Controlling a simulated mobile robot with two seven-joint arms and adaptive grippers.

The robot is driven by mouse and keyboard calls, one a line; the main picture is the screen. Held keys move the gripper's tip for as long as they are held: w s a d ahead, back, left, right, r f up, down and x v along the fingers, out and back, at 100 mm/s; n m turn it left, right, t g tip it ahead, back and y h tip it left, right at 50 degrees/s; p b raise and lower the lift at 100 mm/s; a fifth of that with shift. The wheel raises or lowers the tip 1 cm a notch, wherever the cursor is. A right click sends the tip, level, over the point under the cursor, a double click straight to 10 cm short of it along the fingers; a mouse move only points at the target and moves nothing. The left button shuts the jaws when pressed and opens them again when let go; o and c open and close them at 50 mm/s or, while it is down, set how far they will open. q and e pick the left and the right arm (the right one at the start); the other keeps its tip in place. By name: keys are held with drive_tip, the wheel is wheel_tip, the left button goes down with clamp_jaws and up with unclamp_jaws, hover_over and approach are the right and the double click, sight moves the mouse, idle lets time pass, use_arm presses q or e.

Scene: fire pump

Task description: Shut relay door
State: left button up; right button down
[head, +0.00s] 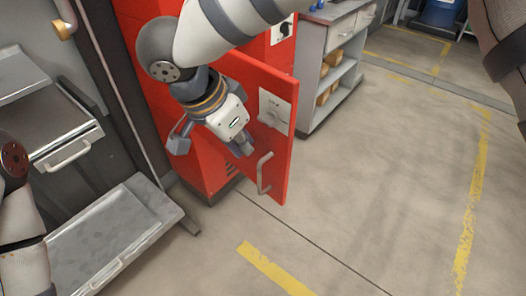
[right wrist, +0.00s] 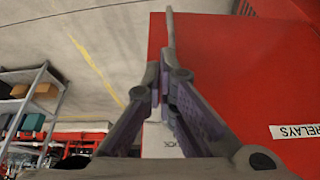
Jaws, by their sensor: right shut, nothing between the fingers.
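The red relay door (head: 283,150) stands out at an angle from the red cabinet (head: 145,65) in the head view. It has a bent grey handle (head: 262,172) and a pale label plate (head: 274,110). My right gripper (head: 246,147) is in front of the door, close to the handle and below the plate. I cannot tell if it touches. In the right wrist view its fingers (right wrist: 160,85) are together and empty, with red panel (right wrist: 225,75) behind them and a white RELAYS label (right wrist: 298,131) at the right. My left gripper is out of view.
A grey shelf unit (head: 345,55) with boxes stands behind the door. A metal tray or drawer (head: 120,235) juts out at the lower left. The floor (head: 370,180) to the right is clear, with yellow lines.

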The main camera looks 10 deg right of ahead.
sight(269, 157)
drive_tip(key=x, duration=0.3)
drive_tip(key=d+x, duration=0.1)
drive_tip(key=x, duration=0.5)
drive_tip(key=shift+w+d, duration=0.25)
drive_tip(key=shift+d, duration=0.05)
drive_tip(key=shift+w+d, duration=0.35)
drive_tip(key=shift+d, duration=0.2)
